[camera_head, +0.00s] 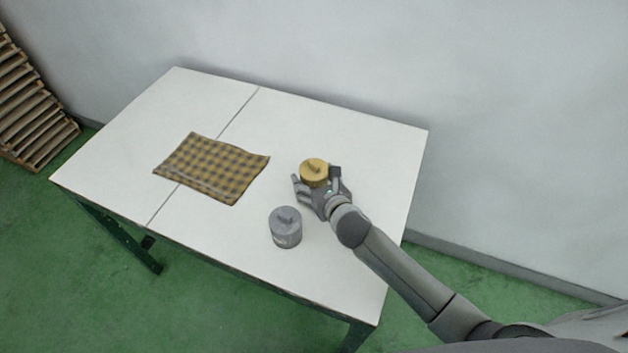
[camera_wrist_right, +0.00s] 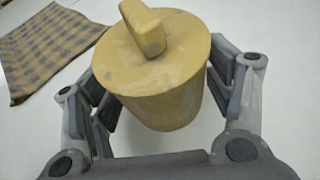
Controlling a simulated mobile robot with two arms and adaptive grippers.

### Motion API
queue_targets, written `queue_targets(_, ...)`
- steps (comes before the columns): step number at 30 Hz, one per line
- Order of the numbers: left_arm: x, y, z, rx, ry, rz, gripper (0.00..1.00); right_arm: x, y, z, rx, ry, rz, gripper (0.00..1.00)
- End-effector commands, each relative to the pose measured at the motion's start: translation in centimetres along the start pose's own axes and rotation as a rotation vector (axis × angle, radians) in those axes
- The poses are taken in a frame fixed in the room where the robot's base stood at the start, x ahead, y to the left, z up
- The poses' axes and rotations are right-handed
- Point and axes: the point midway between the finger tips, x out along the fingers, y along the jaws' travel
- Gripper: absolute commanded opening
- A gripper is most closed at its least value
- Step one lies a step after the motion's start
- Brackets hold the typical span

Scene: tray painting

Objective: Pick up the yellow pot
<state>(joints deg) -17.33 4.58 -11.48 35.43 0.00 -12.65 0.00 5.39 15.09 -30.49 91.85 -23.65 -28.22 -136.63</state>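The yellow pot (camera_head: 314,171) is a round pot with a flat lid and a bar-shaped knob, upright on the white table, right of the middle. In the right wrist view the yellow pot (camera_wrist_right: 160,75) stands between the fingers. My right gripper (camera_head: 316,182) is around it, one finger on each side. In the wrist view the right gripper (camera_wrist_right: 165,100) looks open, with a gap at the left finger; contact at the right finger is hard to tell. My left gripper is not in view.
A grey lidded pot (camera_head: 286,228) stands on the table (camera_head: 350,130) close by, nearer the front edge. A checked brown cloth (camera_head: 211,168) lies to the left; it also shows in the wrist view (camera_wrist_right: 45,45). A wall is behind the table. Wooden pallets (camera_head: 32,110) are at far left.

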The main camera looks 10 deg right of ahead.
Motion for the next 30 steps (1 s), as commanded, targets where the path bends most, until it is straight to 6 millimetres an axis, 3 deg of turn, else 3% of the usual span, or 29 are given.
queue_targets(2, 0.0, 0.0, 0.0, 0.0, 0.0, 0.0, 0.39, 0.0, 0.0, 0.0, 0.0, 0.0, 0.0, 0.59)
queue_targets(10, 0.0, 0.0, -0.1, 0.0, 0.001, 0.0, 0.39, 0.0, 0.0, 0.0, 0.0, 0.001, 0.0, 0.24)
queue_targets(20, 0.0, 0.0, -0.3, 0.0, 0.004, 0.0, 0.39, -0.1, 0.0, 0.5, -0.001, -0.004, 0.0, 0.23)
queue_targets(26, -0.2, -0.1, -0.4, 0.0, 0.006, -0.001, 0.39, -0.9, -0.1, 2.4, -0.004, -0.008, 0.002, 0.23)
queue_targets(30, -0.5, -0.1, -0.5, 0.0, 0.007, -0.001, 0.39, -2.8, 1.0, 4.3, -0.001, -0.007, 0.005, 0.23)
